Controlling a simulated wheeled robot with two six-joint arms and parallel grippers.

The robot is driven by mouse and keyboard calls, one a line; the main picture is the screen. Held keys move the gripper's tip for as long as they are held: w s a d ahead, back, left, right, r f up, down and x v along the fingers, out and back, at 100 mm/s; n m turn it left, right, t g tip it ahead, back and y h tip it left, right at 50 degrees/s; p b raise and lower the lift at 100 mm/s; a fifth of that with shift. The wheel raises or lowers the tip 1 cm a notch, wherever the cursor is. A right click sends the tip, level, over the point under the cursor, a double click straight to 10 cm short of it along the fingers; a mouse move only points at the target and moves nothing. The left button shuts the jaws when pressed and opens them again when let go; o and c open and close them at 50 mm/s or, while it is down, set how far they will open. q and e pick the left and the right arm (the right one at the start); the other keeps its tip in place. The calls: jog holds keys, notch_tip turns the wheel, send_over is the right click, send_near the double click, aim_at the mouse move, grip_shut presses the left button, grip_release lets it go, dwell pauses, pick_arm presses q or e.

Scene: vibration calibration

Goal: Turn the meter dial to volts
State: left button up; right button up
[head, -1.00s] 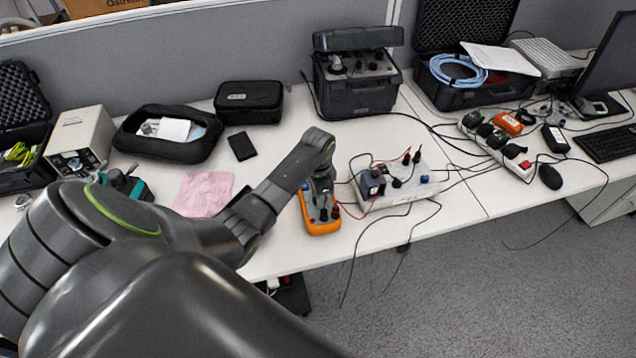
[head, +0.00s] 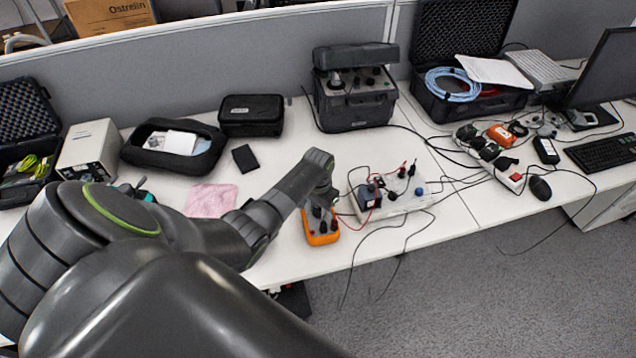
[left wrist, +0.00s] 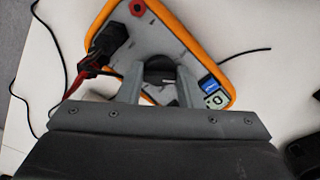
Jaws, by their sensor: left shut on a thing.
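The orange meter (head: 320,236) lies on the white table near its front edge, below my left gripper (head: 321,205). It also shows in the left wrist view (left wrist: 206,38), with black and red plugs at one end and a small display at the other. The dark round dial (left wrist: 160,66) sits in the middle of the meter's grey face. My left gripper (left wrist: 160,88) is shut on the dial, one finger on each side of it. The dial's pointer and markings cannot be read. My right gripper is not in view.
A white board with black knobs and leads (head: 392,189) stands just right of the meter. A pink cloth (head: 211,200) lies to the left. A black tester case (head: 355,88) stands behind. Cables hang over the table's front edge.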

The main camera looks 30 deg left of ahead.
aim_at(318, 209)
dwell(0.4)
pick_arm(q)
jog(key=o, duration=1)
jog(key=shift+c, duration=0.2)
jog(key=shift+r, duration=0.1)
jog(key=shift+w+r, duration=0.1)
jog(key=shift+r, duration=0.5)
notch_tip(318, 209, up, 16)
jog(key=shift+b, duration=0.35)
